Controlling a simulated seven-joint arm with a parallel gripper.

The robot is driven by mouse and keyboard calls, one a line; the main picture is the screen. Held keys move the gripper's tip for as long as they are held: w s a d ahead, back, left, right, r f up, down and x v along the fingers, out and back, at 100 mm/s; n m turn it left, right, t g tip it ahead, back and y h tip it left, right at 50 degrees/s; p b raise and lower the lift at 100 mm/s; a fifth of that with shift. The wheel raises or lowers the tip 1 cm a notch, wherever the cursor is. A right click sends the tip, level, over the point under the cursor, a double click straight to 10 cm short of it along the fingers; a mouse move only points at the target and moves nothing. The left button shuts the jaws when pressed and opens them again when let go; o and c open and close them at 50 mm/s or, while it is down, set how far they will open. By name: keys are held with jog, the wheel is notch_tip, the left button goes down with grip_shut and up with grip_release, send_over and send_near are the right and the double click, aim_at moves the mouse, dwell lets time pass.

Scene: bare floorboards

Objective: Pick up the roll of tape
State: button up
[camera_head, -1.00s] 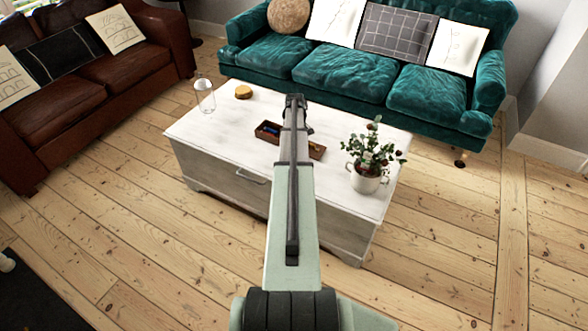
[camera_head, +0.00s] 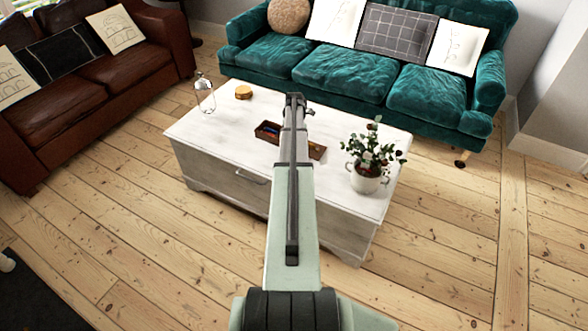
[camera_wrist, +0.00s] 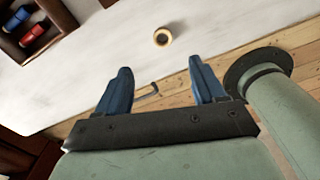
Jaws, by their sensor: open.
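In the head view my gripper (camera_head: 297,98) is over the table and seen from behind. I cannot make out the tape there; my arm covers part of the tabletop.
A brown tray (camera_head: 268,132) with small items sits mid-table; its red and blue contents show in the wrist view. A potted plant (camera_head: 368,175) stands right of my arm. A glass vessel (camera_head: 205,98) and a round tan object (camera_head: 243,92) stand at the far left. Sofas stand beyond.

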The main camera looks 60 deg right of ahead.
notch_tip(320, 180, down, 8)
jog(key=shift+f, duration=0.1)
jog(key=shift+s+a+f, duration=0.1)
jog(key=shift+a+f, duration=0.05)
jog(key=shift+f, duration=1.2)
jog(key=shift+s+a+f, duration=0.1)
jog(key=shift+f, duration=1.25)
jog(key=shift+c, duration=0.3)
jog(key=c, duration=1.1)
